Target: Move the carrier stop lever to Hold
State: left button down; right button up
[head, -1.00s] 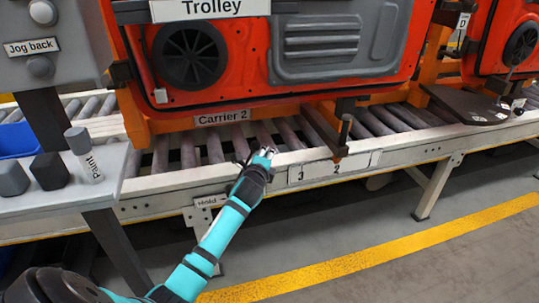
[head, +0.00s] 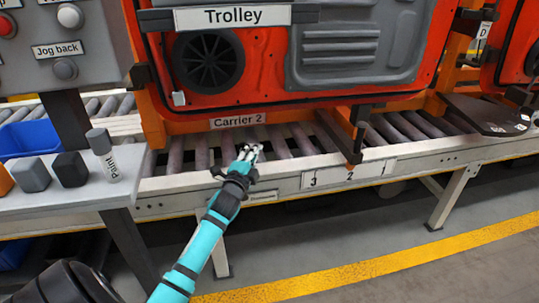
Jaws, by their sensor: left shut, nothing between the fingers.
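My left gripper (head: 250,150) is over the near rail of the roller conveyor (head: 160,185), just below the Carrier 2 label (head: 238,121). Its fingers are shut with nothing held between them. I cannot make out the carrier stop lever; my left gripper and forearm cover part of the rail front. The Hold label is not visible now. Carrier 2 (head: 180,125), an orange frame with a red door panel (head: 270,75), stands over the rollers. My right gripper is not in view.
A dark pointer (head: 358,140) hangs at the 3-2-1 scale (head: 348,174) on the rail. The floor at right is clear.

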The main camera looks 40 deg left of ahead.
pick_arm(q)
jog(key=s+a+f+n+t+y+b, duration=0.1)
jog(key=s+a+n+y+b, duration=0.2)
jog(key=s+a+n, duration=0.4)
jog(key=shift+s+a+t, duration=0.15)
jog(key=shift+s+t, duration=0.25)
jog(key=shift+s, duration=0.4)
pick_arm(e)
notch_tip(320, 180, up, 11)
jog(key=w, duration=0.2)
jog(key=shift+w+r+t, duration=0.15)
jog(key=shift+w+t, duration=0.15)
pick_arm(q)
jog(key=shift+f, duration=0.1)
